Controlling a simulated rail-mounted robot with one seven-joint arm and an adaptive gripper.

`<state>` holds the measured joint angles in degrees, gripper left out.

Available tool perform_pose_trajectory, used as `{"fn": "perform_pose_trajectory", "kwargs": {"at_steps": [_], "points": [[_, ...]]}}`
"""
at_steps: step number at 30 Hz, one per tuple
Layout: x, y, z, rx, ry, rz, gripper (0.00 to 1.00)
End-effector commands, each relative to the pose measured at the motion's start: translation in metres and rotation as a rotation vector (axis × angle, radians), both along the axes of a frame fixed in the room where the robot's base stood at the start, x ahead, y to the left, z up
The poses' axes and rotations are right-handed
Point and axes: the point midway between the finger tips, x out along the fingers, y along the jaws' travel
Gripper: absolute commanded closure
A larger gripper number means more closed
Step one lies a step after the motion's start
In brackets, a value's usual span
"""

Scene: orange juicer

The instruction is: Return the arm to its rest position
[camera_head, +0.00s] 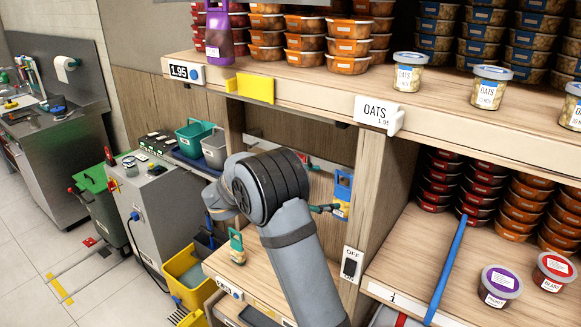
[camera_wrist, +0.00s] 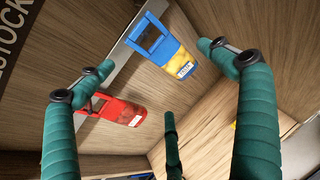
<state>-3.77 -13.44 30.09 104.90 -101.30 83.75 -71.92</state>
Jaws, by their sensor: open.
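My arm (camera_head: 270,185) rises from the bottom of the head view and bends in front of an open wooden cubby. A further green finger shows at the lower middle. Beyond the fingers, a blue and yellow tool (camera_wrist: 168,48) and a red tool (camera_wrist: 118,110) hang on a metal rail against a wooden panel. They look apart from the fingers, though the left fingertip overlaps the red tool's handle in the picture.
A shelf edge (camera_head: 300,85) with oats tubs (camera_head: 408,75) runs above the arm. A small bottle (camera_head: 237,245) stands close to the arm's left. Open floor (camera_head: 30,240) lies far left.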

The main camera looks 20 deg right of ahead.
Motion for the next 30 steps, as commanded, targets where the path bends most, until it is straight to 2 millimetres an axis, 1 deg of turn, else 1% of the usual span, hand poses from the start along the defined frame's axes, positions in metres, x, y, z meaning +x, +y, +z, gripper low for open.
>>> {"fn": "perform_pose_trajectory", "kwargs": {"at_steps": [8, 11, 14, 21, 24, 30], "points": [[0.000, 0.001, 0.000, 0.000, 0.001, 0.000, 0.07], [0.000, -0.002, -0.001, 0.000, 0.000, -0.001, 0.07], [0.004, -0.010, -0.004, 0.000, 0.001, -0.003, 0.07], [0.016, -0.040, -0.018, -0.001, 0.002, -0.001, 0.07], [0.022, -0.050, -0.023, -0.001, 0.000, 0.000, 0.07], [0.027, -0.060, -0.028, 0.000, 0.001, 0.003, 0.07]]}}
